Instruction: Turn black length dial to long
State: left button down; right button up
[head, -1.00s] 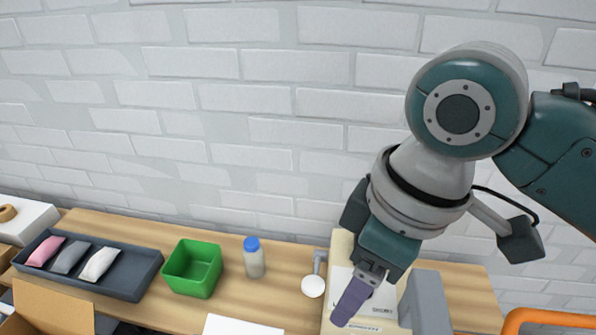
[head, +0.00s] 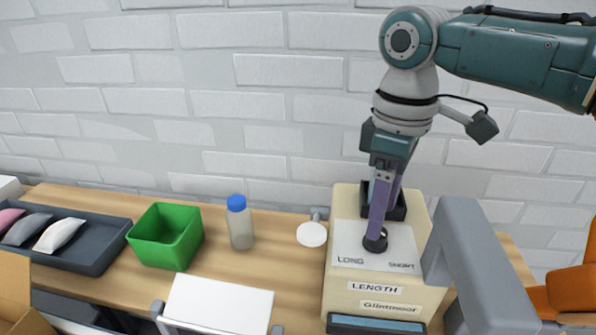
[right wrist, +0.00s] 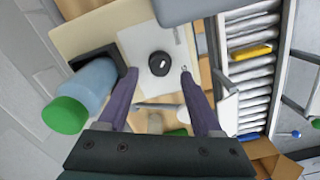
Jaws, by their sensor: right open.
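The black length dial (head: 375,243) sits on the white top plate of a cream machine (head: 345,290), between the printed words LONG on the left and SHORT on the right. A LENGTH label is on the machine's front. In the right wrist view the dial (right wrist: 161,63) shows a small white mark; which word it points to cannot be told. My right gripper (head: 380,225) points down at the dial, its purple fingers partly hiding it. In the right wrist view the gripper (right wrist: 159,77) is open, with the dial ahead between its fingertips. My left gripper is not in view.
A dark holder (head: 398,212) on the machine is behind my fingers; a blue bottle with a green cap (right wrist: 66,115) is in it. A grey bar (head: 480,255) rises close right of the machine. A green bin (head: 165,240) and blue-capped bottle (head: 239,228) stand left.

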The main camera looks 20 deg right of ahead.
aim_at(381, 246)
jog(key=shift+f, duration=1.65)
jog(key=shift+c, duration=0.4)
grip_shut()
